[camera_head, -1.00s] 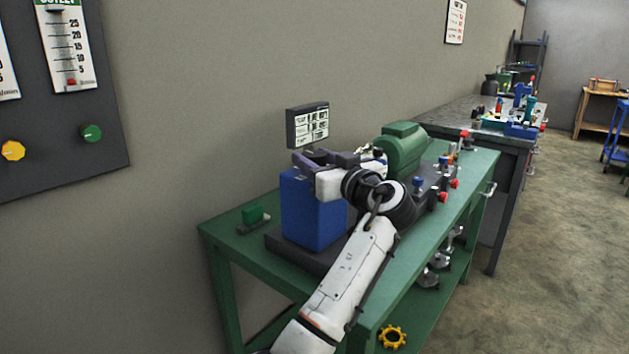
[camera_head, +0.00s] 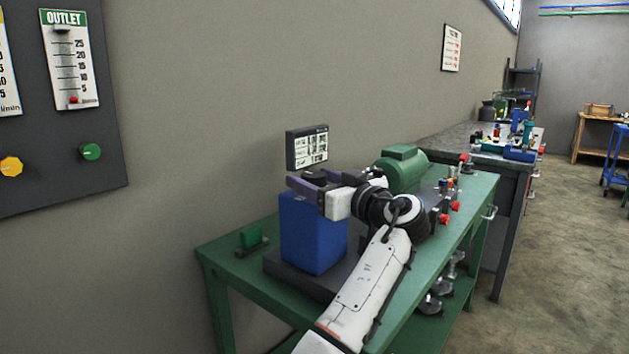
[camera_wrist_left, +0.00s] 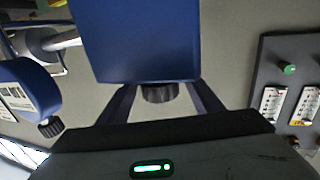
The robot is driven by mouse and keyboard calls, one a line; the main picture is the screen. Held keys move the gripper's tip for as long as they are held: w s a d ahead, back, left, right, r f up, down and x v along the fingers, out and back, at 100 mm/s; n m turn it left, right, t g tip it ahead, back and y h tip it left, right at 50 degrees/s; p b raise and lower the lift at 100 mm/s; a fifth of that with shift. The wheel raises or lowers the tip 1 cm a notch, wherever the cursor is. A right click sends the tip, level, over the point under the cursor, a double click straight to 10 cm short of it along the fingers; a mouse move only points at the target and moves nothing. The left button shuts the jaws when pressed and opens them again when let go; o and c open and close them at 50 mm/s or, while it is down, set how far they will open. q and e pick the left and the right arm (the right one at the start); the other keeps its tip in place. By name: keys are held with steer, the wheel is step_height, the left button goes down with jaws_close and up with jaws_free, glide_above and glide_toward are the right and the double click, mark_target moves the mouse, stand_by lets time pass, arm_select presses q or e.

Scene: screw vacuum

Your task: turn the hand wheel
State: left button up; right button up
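A dark ribbed knob (camera_head: 314,176), which looks like the hand wheel, sits on top of the blue block (camera_head: 313,235) on the green bench. My left gripper (camera_head: 308,186) is at the top of the block, its fingers on either side of the knob. In the left wrist view the knob (camera_wrist_left: 159,93) sits between the two fingers (camera_wrist_left: 160,106), with a visible gap on each side. The blue block (camera_wrist_left: 135,40) fills the upper part of that view. My left gripper is open. The fingers partly hide the knob in the head view. My right gripper is not in view.
A green motor (camera_head: 403,168) stands behind my wrist on the green bench (camera_head: 225,262). A small green block (camera_head: 251,236) lies left of the blue block. A sign (camera_head: 307,148) is near the wall behind. A gauge panel (camera_head: 70,150) hangs at the left.

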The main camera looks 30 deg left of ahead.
arm_select(q)
steer(key=v, duration=1)
steer(key=shift+b, duration=0.3)
steer(key=shift+s+d, duration=0.1)
steer(key=shift+s, duration=0.05)
